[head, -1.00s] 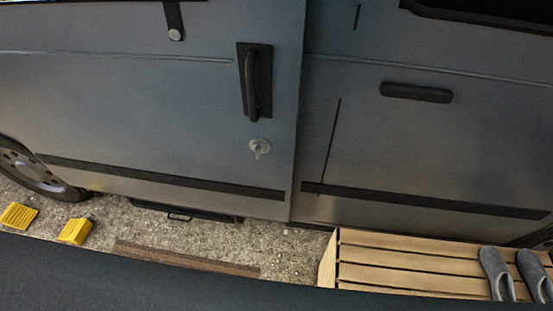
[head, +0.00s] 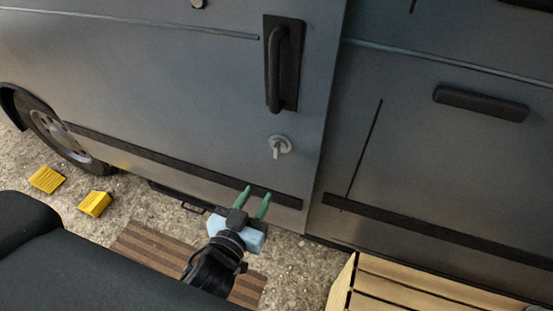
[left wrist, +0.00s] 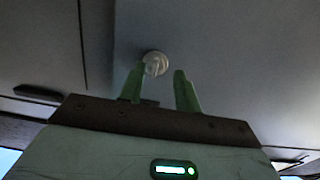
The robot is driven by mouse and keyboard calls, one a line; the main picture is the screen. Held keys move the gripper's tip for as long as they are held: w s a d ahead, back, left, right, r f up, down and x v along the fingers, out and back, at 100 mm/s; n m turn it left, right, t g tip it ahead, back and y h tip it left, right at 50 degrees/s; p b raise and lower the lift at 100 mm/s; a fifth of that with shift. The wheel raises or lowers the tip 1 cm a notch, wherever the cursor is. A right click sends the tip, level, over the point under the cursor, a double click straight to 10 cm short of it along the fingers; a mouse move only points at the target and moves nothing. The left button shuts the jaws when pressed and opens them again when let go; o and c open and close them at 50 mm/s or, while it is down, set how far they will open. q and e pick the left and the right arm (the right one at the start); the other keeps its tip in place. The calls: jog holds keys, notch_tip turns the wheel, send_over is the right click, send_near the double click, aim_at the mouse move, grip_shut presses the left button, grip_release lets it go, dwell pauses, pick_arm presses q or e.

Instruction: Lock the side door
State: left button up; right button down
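The grey side door (head: 190,90) of the van fills the upper left of the head view and looks closed. Its black upright handle (head: 279,65) is near the right edge. Below the handle is a small light-grey lock knob (head: 279,146) with a tab; it also shows in the left wrist view (left wrist: 154,63), beyond the fingertips. My left gripper (head: 257,191), with green fingers, is in front of the door below the lock, apart from it. Its fingers are spread and empty, also in the left wrist view (left wrist: 157,76). My right gripper is not in view.
A slatted wooden bench (head: 400,287) stands at the lower right by the van. Two yellow wheel chocks, one here (head: 95,204), lie on gravel near the wheel (head: 55,135). A brown striped mat (head: 155,248) lies below the door. Another panel with a flat handle (head: 481,103) is to the right.

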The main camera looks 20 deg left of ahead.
aim_at(275, 153)
pick_arm(q)
jog(key=shift+t, duration=0.7)
jog(key=shift+w+d+r+p, duration=0.1)
jog(key=shift+w+r, duration=0.5)
jog(key=shift+w, duration=1.1)
jog(key=shift+w+d+r+p, duration=0.15)
jog(key=shift+w+r, duration=0.45)
jog(key=shift+w, duration=1.05)
jog(key=shift+w+d+r+p, duration=0.1)
jog(key=shift+w+r, duration=0.5)
jog(key=shift+w, duration=1.1)
jog(key=shift+c, duration=0.2)
grip_shut()
